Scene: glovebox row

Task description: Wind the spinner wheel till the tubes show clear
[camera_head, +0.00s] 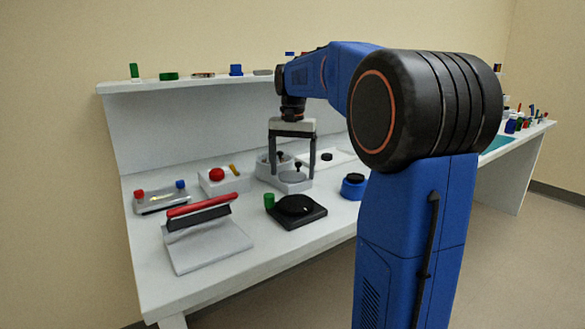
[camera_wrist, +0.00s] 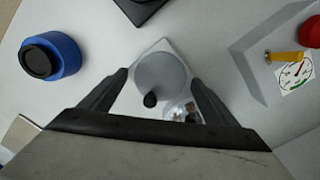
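The spinner has a flat grey wheel (camera_wrist: 163,76) with a black crank knob (camera_wrist: 150,99) standing on it, on a white base. In the head view it is a pale base (camera_head: 293,187) with the knob (camera_head: 297,165) on top. My gripper (camera_head: 293,172) points down over it, open and empty, one finger to each side. In the wrist view my gripper (camera_wrist: 158,77) has the wheel and knob between its spread fingers, and I see no contact. A shiny round part (camera_wrist: 182,112) beside the wheel is partly hidden by my gripper. I cannot make out the tubes' contents.
A blue jar with a black top (camera_head: 354,187) stands to the right. A black base with a dark knob (camera_head: 295,205) is in front. A red-button box (camera_head: 217,177) and a red-handled press (camera_head: 205,235) are left. A shelf (camera_head: 195,82) runs behind.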

